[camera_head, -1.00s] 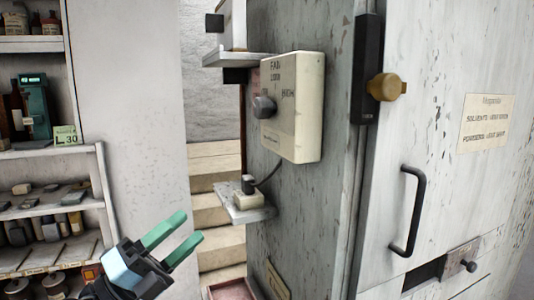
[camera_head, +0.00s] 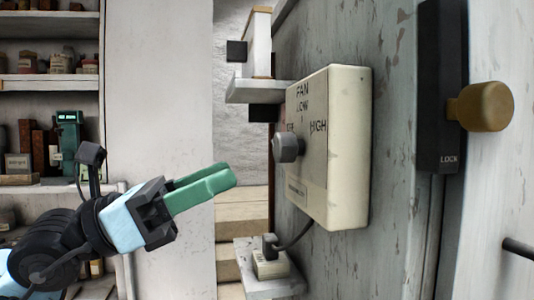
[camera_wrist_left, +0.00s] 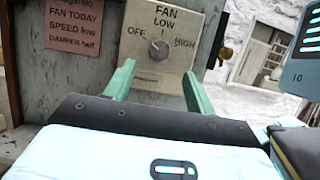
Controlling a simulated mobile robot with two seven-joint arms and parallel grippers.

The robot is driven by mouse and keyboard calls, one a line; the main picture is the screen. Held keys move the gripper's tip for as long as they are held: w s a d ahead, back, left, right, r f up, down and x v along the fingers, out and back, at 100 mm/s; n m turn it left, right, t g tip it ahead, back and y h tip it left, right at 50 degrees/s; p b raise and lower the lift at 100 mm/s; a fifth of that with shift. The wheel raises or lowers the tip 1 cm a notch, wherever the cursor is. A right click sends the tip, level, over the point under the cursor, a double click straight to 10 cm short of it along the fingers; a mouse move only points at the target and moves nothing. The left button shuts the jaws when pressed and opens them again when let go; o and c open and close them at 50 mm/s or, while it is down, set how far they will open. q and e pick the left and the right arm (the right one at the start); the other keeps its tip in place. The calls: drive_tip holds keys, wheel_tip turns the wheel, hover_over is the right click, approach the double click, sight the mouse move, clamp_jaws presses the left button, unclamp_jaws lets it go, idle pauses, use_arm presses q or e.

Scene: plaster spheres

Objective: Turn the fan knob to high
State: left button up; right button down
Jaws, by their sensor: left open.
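The fan box (camera_head: 345,150) is a cream panel on the side of a grey, peeling cabinet. Its round grey knob (camera_head: 286,148) sticks out to the left in the head view. In the left wrist view the knob (camera_wrist_left: 158,49) sits among the labels OFF at left, LOW above and HIGH at right. I cannot tell surely where it points. My left gripper (camera_head: 228,176) has green fingers and is empty, left of the knob and slightly lower, apart from it. In the left wrist view the open fingers (camera_wrist_left: 158,72) spread below and either side of the knob. My right gripper is not in view.
A small shelf (camera_head: 258,91) juts out above the knob, and a lower shelf (camera_head: 270,288) holds a small corded device (camera_head: 270,262). A brass knob (camera_head: 485,106) is on a black lock plate at right. A pink note (camera_wrist_left: 75,25) hangs left of the box.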

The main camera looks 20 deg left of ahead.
sight(276, 152)
use_arm(q)
drive_tip(key=p+x, duration=0.1)
drive_tip(key=x, duration=0.2)
drive_tip(key=p+x, duration=0.1)
drive_tip(key=x, duration=0.2)
drive_tip(key=shift+r, duration=0.25)
drive_tip(key=shift+w+d+r+p, duration=0.1)
drive_tip(key=shift+w+d+p, duration=0.25)
drive_tip(key=shift+d, duration=0.2)
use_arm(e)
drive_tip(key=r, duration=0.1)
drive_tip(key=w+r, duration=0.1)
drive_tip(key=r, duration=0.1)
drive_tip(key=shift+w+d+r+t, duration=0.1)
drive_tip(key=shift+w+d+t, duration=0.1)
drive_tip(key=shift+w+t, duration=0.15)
use_arm(q)
drive_tip(key=shift+c, duration=0.3)
drive_tip(key=shift+w, duration=0.1)
drive_tip(key=c, duration=0.9)
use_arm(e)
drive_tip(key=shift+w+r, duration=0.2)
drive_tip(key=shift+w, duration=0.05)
